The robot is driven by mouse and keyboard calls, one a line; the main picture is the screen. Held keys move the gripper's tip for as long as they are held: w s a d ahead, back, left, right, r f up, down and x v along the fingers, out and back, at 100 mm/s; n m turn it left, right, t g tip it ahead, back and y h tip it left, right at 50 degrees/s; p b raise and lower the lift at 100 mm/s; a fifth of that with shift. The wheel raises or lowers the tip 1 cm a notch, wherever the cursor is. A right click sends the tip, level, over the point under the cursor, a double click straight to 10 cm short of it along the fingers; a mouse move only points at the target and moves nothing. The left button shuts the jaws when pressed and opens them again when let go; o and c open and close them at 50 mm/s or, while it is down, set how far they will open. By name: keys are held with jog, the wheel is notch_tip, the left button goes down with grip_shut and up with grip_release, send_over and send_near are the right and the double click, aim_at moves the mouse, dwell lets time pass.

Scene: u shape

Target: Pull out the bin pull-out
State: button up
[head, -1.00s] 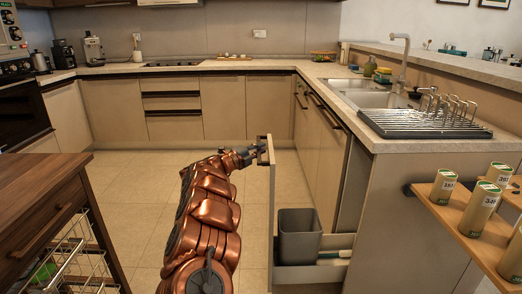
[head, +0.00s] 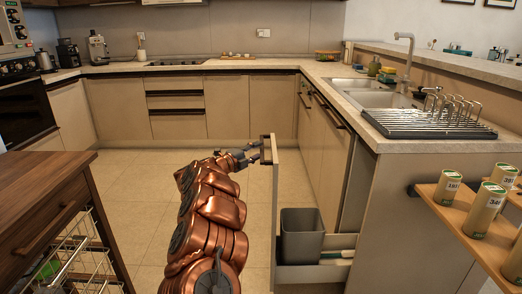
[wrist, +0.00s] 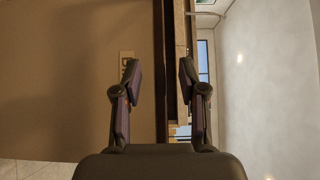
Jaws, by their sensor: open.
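The bin pull-out stands drawn out from the right-hand run of cabinets. Its tall beige front panel (head: 275,215) is seen nearly edge-on, with a dark handle (head: 266,150) near the top. A grey bin (head: 301,236) sits in the pull-out behind the panel. My gripper (head: 256,152) is at the handle, on the outer side of the panel. In the wrist view my gripper (wrist: 160,75) has its two fingers spread apart, with a dark vertical strip and panel edge between them. I cannot tell whether either finger touches the handle.
A wooden cabinet (head: 45,200) with an open wire basket (head: 80,262) stands at left. At right, a wooden shelf (head: 455,225) with several canisters juts out near the counter end. The tiled floor (head: 140,190) in the middle is clear.

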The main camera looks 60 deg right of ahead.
jog(key=w+a, duration=0.1)
jog(key=a, duration=0.7)
jog(key=shift+w, duration=0.3)
jog(key=shift+a, duration=0.1)
